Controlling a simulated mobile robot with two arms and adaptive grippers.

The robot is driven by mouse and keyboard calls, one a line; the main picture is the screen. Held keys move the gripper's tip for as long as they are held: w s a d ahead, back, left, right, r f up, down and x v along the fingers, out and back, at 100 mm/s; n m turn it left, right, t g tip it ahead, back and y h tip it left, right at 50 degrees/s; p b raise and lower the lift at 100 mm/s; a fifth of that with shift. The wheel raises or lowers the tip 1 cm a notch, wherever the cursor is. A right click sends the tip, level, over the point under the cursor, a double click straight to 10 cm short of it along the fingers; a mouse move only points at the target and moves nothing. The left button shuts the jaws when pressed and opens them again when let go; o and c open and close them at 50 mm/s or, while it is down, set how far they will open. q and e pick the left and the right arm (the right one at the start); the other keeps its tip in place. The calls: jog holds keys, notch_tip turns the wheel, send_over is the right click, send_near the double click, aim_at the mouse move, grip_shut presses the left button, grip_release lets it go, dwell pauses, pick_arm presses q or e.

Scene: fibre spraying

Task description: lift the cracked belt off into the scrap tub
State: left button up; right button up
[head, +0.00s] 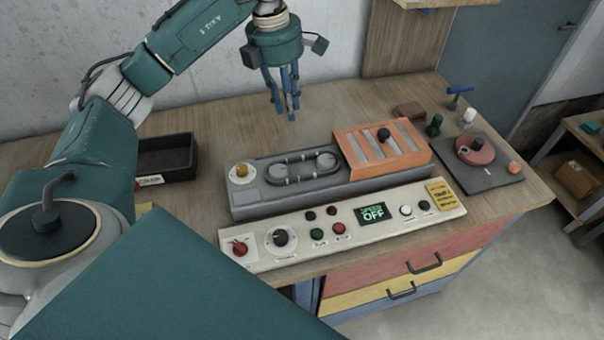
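The belt (302,180) is a thin dark loop around two round pulleys on top of the grey machine (250,205). A crack in it is too small to make out. A black open tub (183,172) with a small label stands on the bench to the left, partly hidden by my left arm; it looks like the scrap tub. My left gripper (287,115) hangs fingers down above and behind the belt, apart from it. Its blue fingers look close together with nothing seen between them; their opening is unclear. My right gripper is out of view.
An orange slatted cover (372,157) sits right of the belt. A control panel (345,225) in front reads OFF. A dark plate with a red disc (475,150), small bottles and a blue-handled tool (459,93) are at the right. Bench space behind the machine is clear.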

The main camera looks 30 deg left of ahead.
pick_arm(q)
notch_tip(320, 180, down, 6)
jog(key=w+b, duration=0.1)
jog(key=b, duration=0.4)
jog(key=p, duration=0.2)
send_over(299, 156)
jog(key=s, duration=0.1)
jog(key=f, duration=0.5)
jog(key=shift+a+f, duration=0.25)
jog(key=shift+a, duration=0.15)
jog(key=f, duration=0.1)
jog(key=f+p, duration=0.1)
jog(key=f, duration=0.1)
jog(key=w+f+p, duration=0.1)
jog(key=shift+d+f, duration=0.3)
jog(key=shift+f, duration=0.3)
grip_shut()
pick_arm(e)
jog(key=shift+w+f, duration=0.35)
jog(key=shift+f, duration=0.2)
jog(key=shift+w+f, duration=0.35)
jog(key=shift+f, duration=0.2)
